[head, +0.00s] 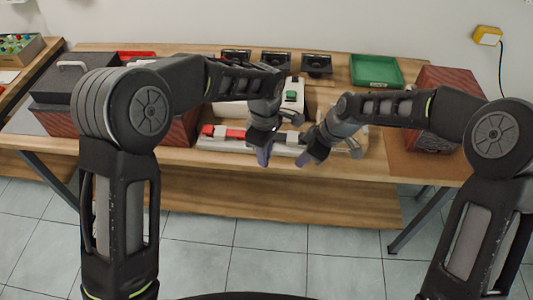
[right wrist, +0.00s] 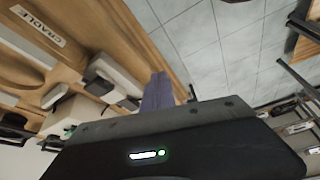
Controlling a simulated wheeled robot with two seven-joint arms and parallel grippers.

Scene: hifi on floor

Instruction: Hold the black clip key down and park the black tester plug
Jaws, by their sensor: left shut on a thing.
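My left gripper (head: 263,154) points down at the front of a pale strip (head: 215,143) on the bench. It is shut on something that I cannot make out. Red keys (head: 207,130) show on the strip just left of it. My right gripper (head: 307,157) is close on its right, tilted down, near the bench's front edge. Its purple fingertip (right wrist: 157,92) shows in the right wrist view, but its opening does not. I cannot pick out the black clip key or the black tester plug. My grippers cover part of the strip.
A board with a CRADLE label (right wrist: 38,25) shows in the right wrist view. A green part (head: 291,94) sits on a pale unit behind my grippers. Black devices (head: 276,62) and a green tray (head: 376,71) are at the back. Red-brown boxes (head: 445,90) flank the work area.

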